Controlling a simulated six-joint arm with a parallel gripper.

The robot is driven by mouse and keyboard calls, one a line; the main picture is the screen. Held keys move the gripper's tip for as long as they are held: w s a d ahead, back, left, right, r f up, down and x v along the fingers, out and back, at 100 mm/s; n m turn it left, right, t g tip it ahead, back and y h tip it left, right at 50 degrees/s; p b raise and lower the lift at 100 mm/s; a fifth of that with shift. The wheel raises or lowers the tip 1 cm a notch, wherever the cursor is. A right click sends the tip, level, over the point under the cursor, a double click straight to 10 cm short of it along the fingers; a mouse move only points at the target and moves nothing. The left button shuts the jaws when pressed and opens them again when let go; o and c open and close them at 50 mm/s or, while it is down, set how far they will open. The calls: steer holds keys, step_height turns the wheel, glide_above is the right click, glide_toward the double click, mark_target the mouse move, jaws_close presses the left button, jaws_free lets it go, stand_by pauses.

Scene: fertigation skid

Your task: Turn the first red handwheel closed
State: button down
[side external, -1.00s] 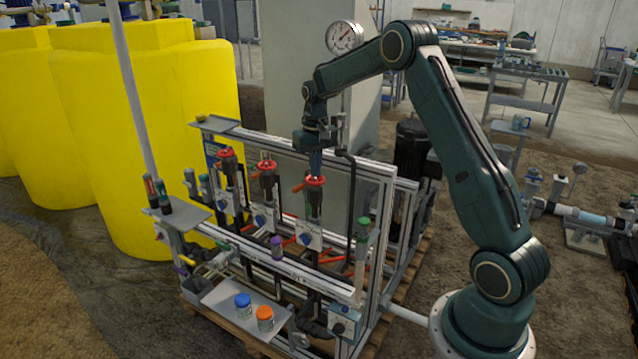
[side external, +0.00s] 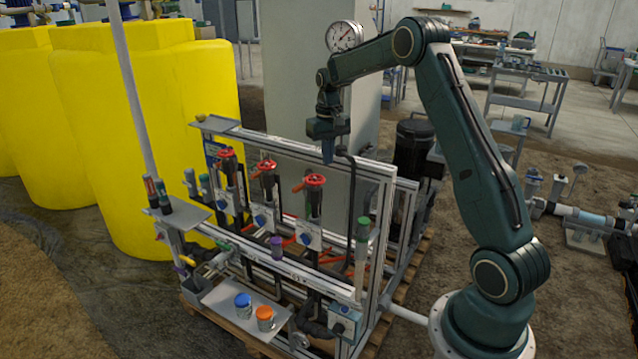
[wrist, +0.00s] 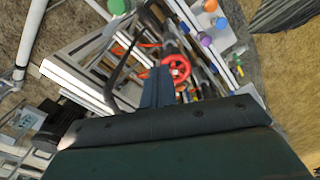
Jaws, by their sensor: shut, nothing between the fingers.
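Three red handwheels stand in a row on the skid's frame: a left one (side external: 227,153), a middle one (side external: 266,166) and a right one (side external: 315,180). The pictures do not mark which is the first. My gripper (side external: 328,157) is shut and empty, pointing down, above and slightly right of the right handwheel, with a gap between them. In the wrist view my shut fingers (wrist: 157,88) are beside a red handwheel (wrist: 176,68), whose rim and spokes show. I cannot tell how far any wheel is turned.
A metal rail (side external: 350,163) and a dark upright pipe (side external: 351,200) stand close to my gripper. A pressure gauge (side external: 344,36) is behind my arm. A tray (side external: 245,310) with blue and orange-capped jars is at the front. Space above the wheels is clear.

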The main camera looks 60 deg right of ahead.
mark_target(316, 181)
step_height(316, 181, down, 7)
stand_by(0.9)
steer(key=shift+w, duration=0.2)
stand_by(0.9)
steer(key=shift+w+a, duration=0.2)
steer(key=shift+a, duration=0.35)
steer(key=shift+w+a, duration=0.2)
steer(key=shift+a, duration=0.3)
steer(key=shift+w+a, duration=0.4)
steer(key=shift+w, duration=0.1)
stand_by(0.9)
steer(key=shift+a, duration=0.1)
steer(key=shift+s+a, duration=0.2)
steer(key=shift+a, duration=0.05)
